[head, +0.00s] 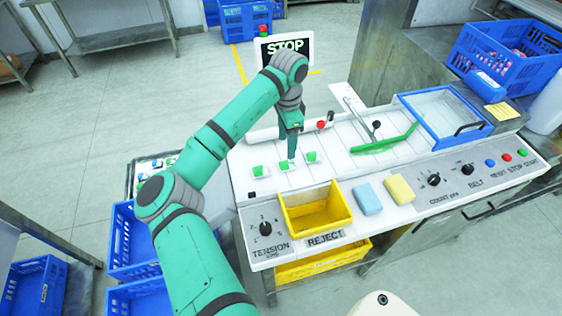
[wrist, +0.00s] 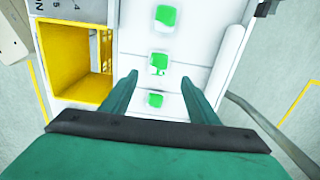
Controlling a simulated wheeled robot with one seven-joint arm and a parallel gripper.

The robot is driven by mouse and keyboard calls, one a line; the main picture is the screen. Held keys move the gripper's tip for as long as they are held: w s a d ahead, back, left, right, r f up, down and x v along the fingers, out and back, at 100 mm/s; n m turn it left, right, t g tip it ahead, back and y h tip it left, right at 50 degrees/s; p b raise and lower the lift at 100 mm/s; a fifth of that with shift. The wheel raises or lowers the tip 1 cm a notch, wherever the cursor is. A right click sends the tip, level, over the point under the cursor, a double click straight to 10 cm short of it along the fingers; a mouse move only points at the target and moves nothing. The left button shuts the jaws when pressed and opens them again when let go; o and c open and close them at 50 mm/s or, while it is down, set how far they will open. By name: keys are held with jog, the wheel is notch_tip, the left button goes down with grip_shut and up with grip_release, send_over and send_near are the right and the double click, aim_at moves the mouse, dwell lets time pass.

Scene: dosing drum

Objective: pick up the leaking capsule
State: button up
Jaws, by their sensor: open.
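Three green-and-white capsules sit in a row on the white belt deck. In the head view they are the left capsule (head: 257,171), the middle capsule (head: 284,165) and the right capsule (head: 312,157). The wrist view shows a far capsule (wrist: 166,16), a middle capsule (wrist: 159,62) with a broken green patch, and a near capsule (wrist: 155,100). My gripper (head: 291,156) points down over the row. In the wrist view my gripper (wrist: 157,88) is open and empty, its fingers on either side of the near capsule in the picture.
A yellow reject bin (head: 290,222) stands at the deck's front, beside the row. Blue sponge (head: 367,199) and yellow sponge (head: 399,188) lie right of it. A green curved bar (head: 385,144) and a blue-framed clear cover (head: 400,97) are further right. A STOP screen (head: 285,48) stands behind.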

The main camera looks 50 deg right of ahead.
aim_at(288, 163)
jog(key=f, duration=0.1)
jog(key=s+f, duration=0.1)
jog(key=f, duration=0.1)
jog(key=shift+d+f, duration=0.1)
jog(key=shift+f, duration=0.1)
jog(key=shift+w+f, duration=0.15)
jog(key=shift+f, duration=1.2)
jog(key=shift+w+f, duration=0.1)
jog(key=shift+f, duration=1.2)
jog(key=shift+d, duration=0.1)
jog(key=shift+c, duration=0.6)
jog(key=c, duration=1)
